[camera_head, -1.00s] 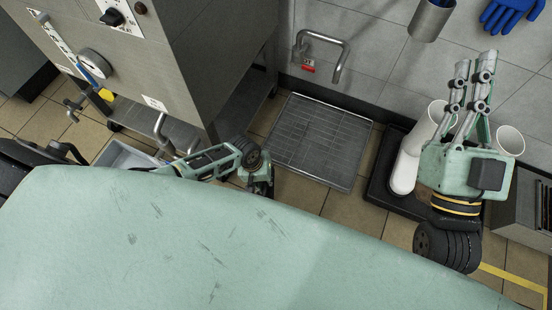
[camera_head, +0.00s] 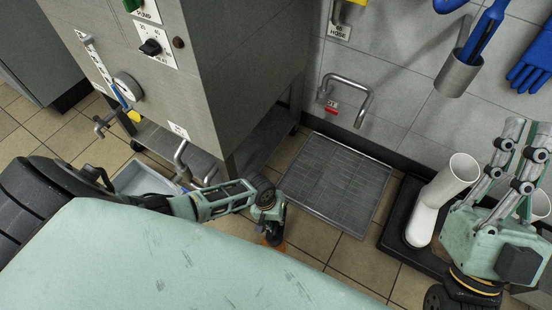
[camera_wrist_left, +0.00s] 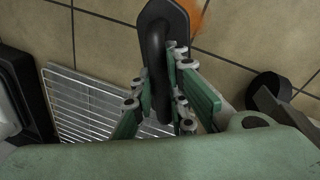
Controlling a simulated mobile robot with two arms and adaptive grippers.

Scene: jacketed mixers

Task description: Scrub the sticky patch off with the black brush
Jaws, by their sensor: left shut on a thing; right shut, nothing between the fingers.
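The black brush (camera_wrist_left: 155,50) has a dark base and a curved handle, seen in the left wrist view. My left gripper (camera_wrist_left: 160,90) is shut on that handle, with a finger on each side. In the head view my left gripper (camera_head: 268,212) is low over the tiled floor, left of the drain grate. The orange patch (camera_head: 272,241) shows on the floor just below it, partly hidden; it also shows beside the brush in the left wrist view (camera_wrist_left: 200,16). I cannot tell whether the brush touches it. My right gripper (camera_head: 526,138) is raised at the right, shut and empty.
The metal drain grate (camera_head: 335,185) lies in the floor by the wall. A steel jacketed mixer (camera_head: 215,80) stands at the left, with a grey tray (camera_head: 140,178) below.

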